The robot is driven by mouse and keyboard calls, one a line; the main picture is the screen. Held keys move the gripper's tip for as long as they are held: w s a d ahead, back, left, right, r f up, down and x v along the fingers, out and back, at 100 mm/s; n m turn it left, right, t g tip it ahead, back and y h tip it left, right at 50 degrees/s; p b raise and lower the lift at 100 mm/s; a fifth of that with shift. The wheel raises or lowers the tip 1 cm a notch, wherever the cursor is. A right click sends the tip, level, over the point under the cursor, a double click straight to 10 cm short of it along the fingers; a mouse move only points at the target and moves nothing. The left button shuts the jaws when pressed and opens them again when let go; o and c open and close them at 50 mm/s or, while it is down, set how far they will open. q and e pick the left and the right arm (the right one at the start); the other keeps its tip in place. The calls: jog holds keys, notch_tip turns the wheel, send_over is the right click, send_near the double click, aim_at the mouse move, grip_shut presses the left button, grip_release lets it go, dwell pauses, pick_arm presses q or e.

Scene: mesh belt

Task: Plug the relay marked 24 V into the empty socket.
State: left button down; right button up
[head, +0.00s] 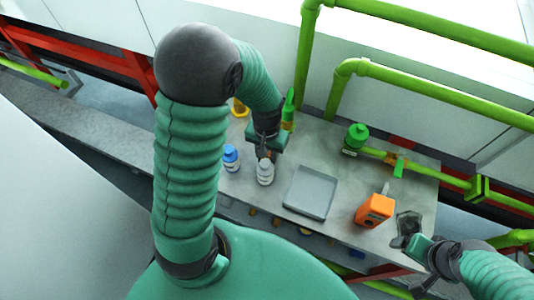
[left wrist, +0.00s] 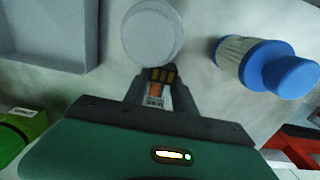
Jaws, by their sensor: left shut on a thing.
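My left gripper (head: 264,155) is shut on a small relay, just above and beside a white bottle. In the left wrist view the relay (left wrist: 156,90) sits between the fingertips, with a dark and orange-brown end and a pale label. The marking on the label is too small to read with certainty. I cannot make out an empty socket in either view. My right gripper (head: 402,242) is at the table's right front, beside a dark flat object (head: 408,224); its finger opening is unclear.
The white bottle (head: 265,173) and a blue-capped bottle (head: 230,158) stand near my left gripper. A grey tray (head: 311,192) and an orange box (head: 374,210) are to the right.

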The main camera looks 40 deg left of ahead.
pick_arm(q)
jog(key=c, duration=1.3)
grip_release()
jog(key=shift+o, duration=1.4)
jog(key=shift+s+r, duration=0.1)
jog(key=shift+r, duration=0.1)
